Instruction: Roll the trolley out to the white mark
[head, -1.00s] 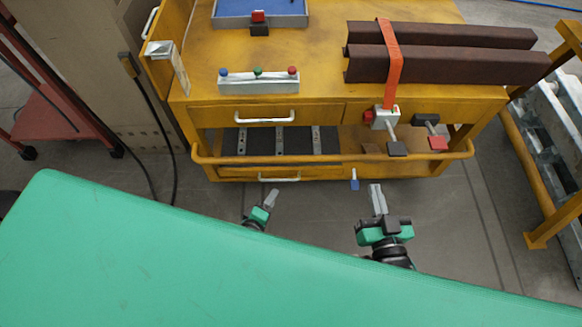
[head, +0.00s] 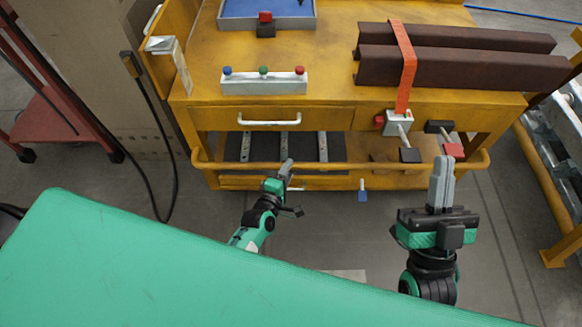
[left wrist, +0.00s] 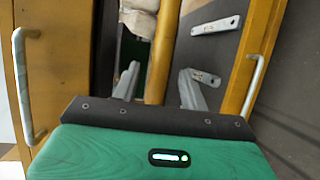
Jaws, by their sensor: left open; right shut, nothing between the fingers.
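The yellow trolley (head: 330,95) stands ahead, with its push rail (head: 330,168) along the near side. My left gripper (head: 287,166) is open at the rail, left of the trolley's middle. In the left wrist view, the rail (left wrist: 161,55) runs between the two open fingers (left wrist: 158,86); I cannot tell whether they touch it. My right gripper (head: 441,163) is shut and empty, its tips overlapping the rail's right part in the head view. A pale patch, likely the white mark (head: 347,275), shows on the floor, partly hidden by my green body.
Dark beams (head: 455,60) under an orange strap (head: 403,65) lie on the trolley top beside a button box (head: 264,82). A red cart (head: 50,120) stands left and a yellow-framed rack (head: 548,170) right. The floor in front of the trolley looks clear.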

